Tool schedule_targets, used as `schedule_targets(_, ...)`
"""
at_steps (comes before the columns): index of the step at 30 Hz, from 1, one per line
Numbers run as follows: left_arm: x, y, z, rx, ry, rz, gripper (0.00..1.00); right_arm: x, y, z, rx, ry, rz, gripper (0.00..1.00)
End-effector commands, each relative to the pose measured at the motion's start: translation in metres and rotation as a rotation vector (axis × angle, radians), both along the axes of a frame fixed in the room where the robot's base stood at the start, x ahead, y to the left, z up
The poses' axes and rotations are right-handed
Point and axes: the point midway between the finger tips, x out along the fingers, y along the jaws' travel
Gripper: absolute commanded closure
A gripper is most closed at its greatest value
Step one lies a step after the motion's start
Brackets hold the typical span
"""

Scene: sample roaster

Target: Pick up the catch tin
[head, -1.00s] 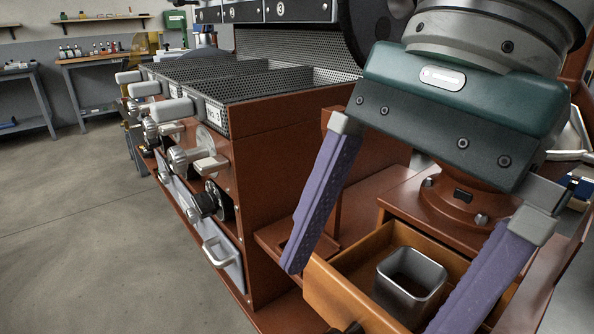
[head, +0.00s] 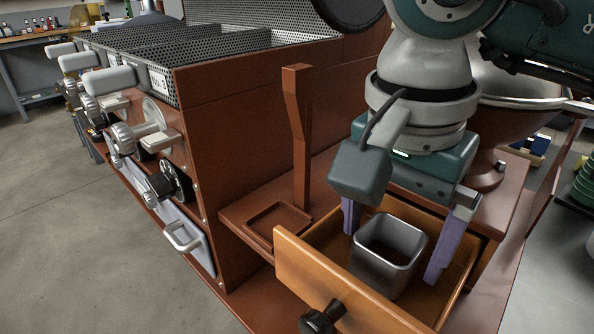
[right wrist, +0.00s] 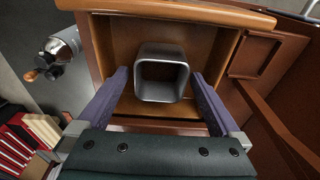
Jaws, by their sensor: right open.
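The catch tin (head: 386,258) is a square, rounded metal tin, open at the top. It stands upright in an open wooden drawer (head: 300,262). My right gripper (head: 392,250) is open, with one purple finger at the tin's left far side and the other at its right. In the right wrist view the tin (right wrist: 162,72) sits ahead of and between the open fingers (right wrist: 160,88), with gaps on both sides. The tin looks empty, though its floor is dark. My left gripper is not in view.
The drawer's front panel has a black knob (head: 322,318). A brown ledge with a shallow square recess (head: 278,222) and an upright post (head: 297,135) stand left of the drawer. The roaster with perforated trays (head: 240,50) is further left. A metal bowl (head: 520,95) is behind my arm.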

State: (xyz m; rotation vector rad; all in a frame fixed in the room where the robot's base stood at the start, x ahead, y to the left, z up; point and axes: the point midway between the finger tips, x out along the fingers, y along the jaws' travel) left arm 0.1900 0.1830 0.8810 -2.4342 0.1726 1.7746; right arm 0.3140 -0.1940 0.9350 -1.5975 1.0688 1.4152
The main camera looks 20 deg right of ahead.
Motion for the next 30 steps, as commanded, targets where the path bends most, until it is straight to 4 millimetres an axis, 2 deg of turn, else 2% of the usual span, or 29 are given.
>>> schedule_targets(8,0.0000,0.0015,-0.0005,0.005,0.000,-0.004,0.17,0.0001,-0.0005,-0.0052,0.000,0.000,0.001,0.00)
schedule_targets(30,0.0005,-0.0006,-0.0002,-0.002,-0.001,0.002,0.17,0.0002,-0.0003,-0.0047,0.000,0.000,0.001,0.82)
